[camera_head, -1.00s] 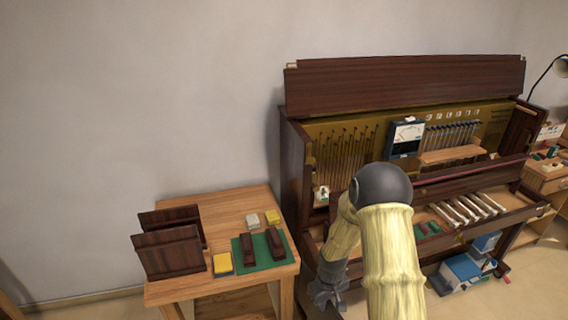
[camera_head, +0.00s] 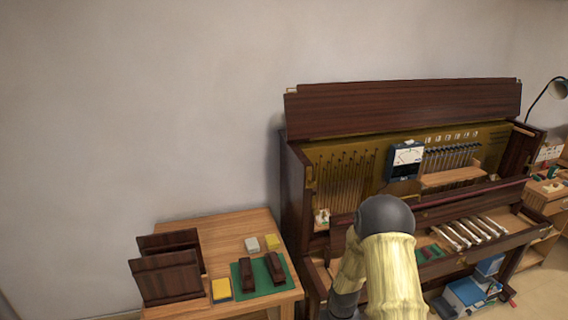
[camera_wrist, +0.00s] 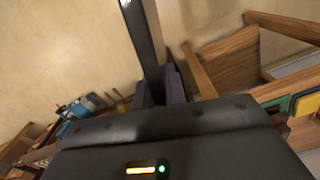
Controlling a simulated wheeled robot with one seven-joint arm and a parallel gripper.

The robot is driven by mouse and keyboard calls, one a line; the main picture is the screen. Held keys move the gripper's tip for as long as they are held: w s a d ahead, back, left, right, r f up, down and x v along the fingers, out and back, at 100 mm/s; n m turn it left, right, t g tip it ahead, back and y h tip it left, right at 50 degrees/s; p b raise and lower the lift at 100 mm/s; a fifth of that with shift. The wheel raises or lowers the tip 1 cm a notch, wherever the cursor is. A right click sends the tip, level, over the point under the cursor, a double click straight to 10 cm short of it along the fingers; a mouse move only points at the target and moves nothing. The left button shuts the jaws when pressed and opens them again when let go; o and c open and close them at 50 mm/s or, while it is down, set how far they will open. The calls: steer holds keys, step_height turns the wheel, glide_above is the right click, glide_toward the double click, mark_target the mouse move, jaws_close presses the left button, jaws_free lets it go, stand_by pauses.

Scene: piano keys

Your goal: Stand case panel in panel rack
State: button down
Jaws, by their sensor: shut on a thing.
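In the wrist view my gripper (camera_wrist: 163,88) is shut on a long dark strip, seen edge-on, that runs away toward the top of the picture. I take it for the case panel (camera_wrist: 140,35); its broad face does not show. In the head view my arm hides the held panel, and my gripper cannot be made out. Two dark wood boards (camera_head: 166,279) stand upright, one behind the other, on the wooden side table at the left. They seem to be in or part of the panel rack; I cannot separate the rack from them.
The wooden side table (camera_head: 222,228) also holds a green mat (camera_head: 264,289) with two dark blocks, a yellow block (camera_head: 221,290) and two small blocks behind. The open piano (camera_head: 400,115) stands to its right, behind my arm. A blue-and-white box (camera_head: 467,294) is on the floor.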

steer(key=s+f, duration=0.1)
steer(key=f, duration=0.4)
steer(key=s+f, duration=0.1)
steer(key=f, duration=0.4)
steer(key=s+f, duration=0.2)
steer(key=f, duration=0.3)
steer(key=shift+a, duration=0.15)
